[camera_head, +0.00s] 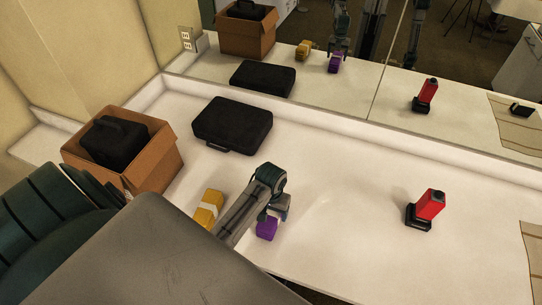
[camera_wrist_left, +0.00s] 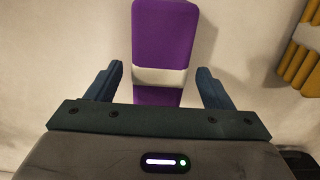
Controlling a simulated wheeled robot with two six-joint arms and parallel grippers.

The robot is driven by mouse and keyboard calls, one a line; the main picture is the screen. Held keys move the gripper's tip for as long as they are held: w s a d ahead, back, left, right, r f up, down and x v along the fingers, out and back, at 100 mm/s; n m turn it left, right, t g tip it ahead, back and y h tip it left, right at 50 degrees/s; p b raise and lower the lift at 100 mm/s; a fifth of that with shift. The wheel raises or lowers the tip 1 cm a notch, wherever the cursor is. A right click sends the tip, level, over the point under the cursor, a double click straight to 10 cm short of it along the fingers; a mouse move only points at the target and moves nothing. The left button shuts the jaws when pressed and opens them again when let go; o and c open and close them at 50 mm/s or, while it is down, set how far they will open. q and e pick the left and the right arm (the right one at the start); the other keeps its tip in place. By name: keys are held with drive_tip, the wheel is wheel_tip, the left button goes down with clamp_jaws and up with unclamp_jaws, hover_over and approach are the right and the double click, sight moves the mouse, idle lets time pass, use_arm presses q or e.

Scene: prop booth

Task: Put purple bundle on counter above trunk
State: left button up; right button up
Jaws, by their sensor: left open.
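The purple bundle (camera_head: 267,228) lies on the white counter (camera_head: 330,200), partly hidden by my left gripper (camera_head: 277,211) in the head view. In the left wrist view the purple bundle (camera_wrist_left: 163,35) has a pale band around it. The left gripper (camera_wrist_left: 160,85) is open, with one finger on each side of the bundle's near part and a gap on both sides. I cannot tell whether it touches the bundle. I cannot identify a trunk for certain; a black case (camera_head: 233,126) lies flat on the counter. My right gripper does not show.
A yellow bundle (camera_head: 208,209) lies left of the gripper. A cardboard box (camera_head: 150,165) holding a black case (camera_head: 113,143) stands at the left. A red and black tool (camera_head: 428,207) stands at the right. A mirror (camera_head: 330,75) runs along the back. The counter's middle is clear.

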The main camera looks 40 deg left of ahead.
sight(271, 213)
use_arm(q)
wheel_tip(271, 213, up, 9)
drive_tip(key=b, duration=0.2)
drive_tip(key=shift+s+f, duration=0.1)
